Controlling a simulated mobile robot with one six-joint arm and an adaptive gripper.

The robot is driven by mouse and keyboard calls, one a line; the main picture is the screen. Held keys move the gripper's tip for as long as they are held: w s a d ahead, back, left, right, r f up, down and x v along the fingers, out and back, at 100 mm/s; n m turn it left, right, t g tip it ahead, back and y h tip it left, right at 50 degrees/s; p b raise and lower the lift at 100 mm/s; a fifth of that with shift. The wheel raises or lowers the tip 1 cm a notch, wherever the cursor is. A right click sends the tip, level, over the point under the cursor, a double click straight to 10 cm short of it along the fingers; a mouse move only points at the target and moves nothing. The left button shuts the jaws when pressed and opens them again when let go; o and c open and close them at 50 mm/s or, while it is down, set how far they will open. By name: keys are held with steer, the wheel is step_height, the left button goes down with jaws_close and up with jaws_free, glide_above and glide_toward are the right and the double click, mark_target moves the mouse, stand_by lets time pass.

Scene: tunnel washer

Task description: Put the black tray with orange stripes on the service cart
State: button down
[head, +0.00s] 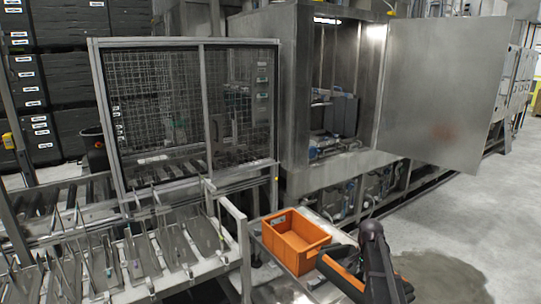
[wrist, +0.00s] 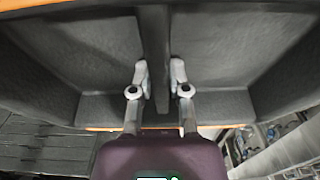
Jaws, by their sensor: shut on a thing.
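The black tray with orange stripes (wrist: 80,60) fills the upper part of the wrist view. It is dark inside, with a middle divider and orange along its edges. My gripper (wrist: 159,74) is shut on the divider, one pale finger on each side. In the head view, a black and orange piece of the tray (head: 338,272) shows at the lower right beside my dark arm, which hides the rest and my gripper. A metal surface that looks like the service cart (head: 272,271) lies to its left, partly out of frame.
An orange crate (head: 296,246) stands on the metal surface, close to the tray. A mesh guard (head: 190,105) and slotted rack (head: 150,255) are at left. An open steel door (head: 440,90) juts out at right. Floor at the right is clear.

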steer(key=shift+s+f+b, duration=0.15)
steer(key=shift+f+b, duration=0.55)
steer(key=shift+f, duration=0.05)
step_height(320, 180, down, 5)
steer(key=b, duration=0.4)
steer(key=shift+r, duration=0.15)
